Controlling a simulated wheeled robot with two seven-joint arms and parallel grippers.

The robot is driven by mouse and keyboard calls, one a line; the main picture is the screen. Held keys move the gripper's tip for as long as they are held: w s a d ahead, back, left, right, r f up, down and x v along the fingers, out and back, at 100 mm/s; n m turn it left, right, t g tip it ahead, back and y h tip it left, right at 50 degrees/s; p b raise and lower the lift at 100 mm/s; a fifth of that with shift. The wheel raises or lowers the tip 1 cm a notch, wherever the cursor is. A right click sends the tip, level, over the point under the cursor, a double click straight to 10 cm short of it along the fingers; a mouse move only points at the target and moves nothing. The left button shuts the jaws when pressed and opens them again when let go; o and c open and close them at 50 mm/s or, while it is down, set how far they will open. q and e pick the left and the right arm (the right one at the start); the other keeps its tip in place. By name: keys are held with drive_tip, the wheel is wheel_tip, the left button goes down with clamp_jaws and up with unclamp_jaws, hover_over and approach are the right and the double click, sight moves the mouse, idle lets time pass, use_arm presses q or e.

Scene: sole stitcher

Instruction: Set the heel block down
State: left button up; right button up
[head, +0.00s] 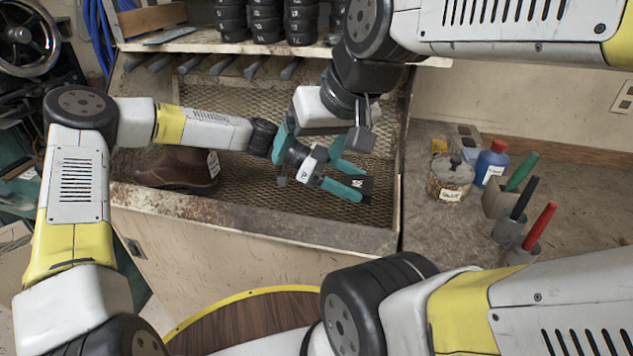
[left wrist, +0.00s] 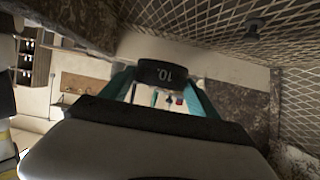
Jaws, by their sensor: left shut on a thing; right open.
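My left gripper (head: 350,180) is shut on the heel block (head: 367,188), a small black block with a white 10 on it. In the head view it is held over the mesh-backed rusty tray; I cannot tell whether it touches the tray. In the left wrist view the heel block (left wrist: 162,73) sits between the teal fingers of my left gripper (left wrist: 160,88), its number upside down. My right gripper (head: 307,160) is open with nothing visible in it; its fingers lie across my left wrist in the head view and partly overlap it.
A brown boot (head: 180,168) with a white tag lies in the tray (head: 260,222) to the left. Stacked black blocks (head: 265,18) stand on the shelf above. A glue tin (head: 450,178), blue bottle (head: 490,162) and coloured pens (head: 520,205) stand on the right bench.

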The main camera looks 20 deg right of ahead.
sight(349, 212)
use_arm(q)
drive_tip(key=shift+f, duration=3.3)
drive_tip(key=shift+f, duration=0.1)
drive_tip(key=o, duration=1.5)
drive_tip(key=shift+o, duration=0.2)
drive_tip(key=shift+v, duration=3.75)
